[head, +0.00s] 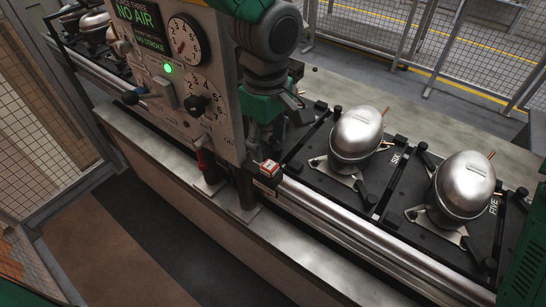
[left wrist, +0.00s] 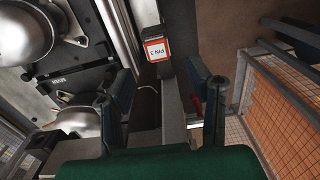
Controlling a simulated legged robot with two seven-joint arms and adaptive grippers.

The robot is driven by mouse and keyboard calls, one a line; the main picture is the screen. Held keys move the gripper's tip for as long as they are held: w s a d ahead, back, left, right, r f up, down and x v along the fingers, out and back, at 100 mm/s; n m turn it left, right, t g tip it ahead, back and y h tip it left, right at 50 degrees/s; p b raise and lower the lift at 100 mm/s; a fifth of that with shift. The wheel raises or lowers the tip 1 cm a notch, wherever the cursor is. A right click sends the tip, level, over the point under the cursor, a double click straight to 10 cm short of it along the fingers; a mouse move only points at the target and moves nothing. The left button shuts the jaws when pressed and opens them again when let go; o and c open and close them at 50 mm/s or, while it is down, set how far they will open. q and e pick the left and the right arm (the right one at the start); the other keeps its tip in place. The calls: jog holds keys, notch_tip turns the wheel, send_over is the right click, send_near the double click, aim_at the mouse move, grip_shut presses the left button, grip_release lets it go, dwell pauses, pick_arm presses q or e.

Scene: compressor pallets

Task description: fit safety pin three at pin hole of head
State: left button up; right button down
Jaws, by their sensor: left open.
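A red-and-white block marked PIN 3 (head: 270,167) sits at the lower right edge of the control panel, above the rail. It shows in the left wrist view (left wrist: 153,49) ahead of the fingers, with its lettering upside down. Whether it is the pin itself or its label, I cannot tell. My left gripper (head: 276,128) is beside the panel's right side, above the block, partly hidden by the panel. In the left wrist view the gripper (left wrist: 160,78) has its fingers apart with nothing between them. I cannot make out the pin hole. My right gripper does not show.
The control panel (head: 200,115) carries dials and a NO AIR display. Silver compressors (head: 357,135) stand on black pallets to the right. A steel rail (head: 340,230) runs in front; mesh fences enclose the cell.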

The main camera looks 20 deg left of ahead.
aim_at(270, 165)
pick_arm(q)
jog(key=shift+w+d+r, duration=0.1)
jog(key=shift+w+r, duration=0.35)
jog(key=shift+w, duration=0.15)
jog(key=shift+s+r, duration=0.25)
jog(key=shift+s, duration=0.35)
jog(key=shift+w+f, duration=0.3)
jog(key=shift+f, duration=0.25)
notch_tip(270, 165, down, 8)
jog(key=b, duration=0.4)
jog(key=shift+r, duration=0.2)
jog(key=shift+s, duration=0.1)
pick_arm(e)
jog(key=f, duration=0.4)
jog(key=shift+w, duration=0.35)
pick_arm(q)
jog(key=shift+r, duration=0.1)
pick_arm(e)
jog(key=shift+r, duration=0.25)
pick_arm(q)
jog(key=shift+p, duration=0.5)
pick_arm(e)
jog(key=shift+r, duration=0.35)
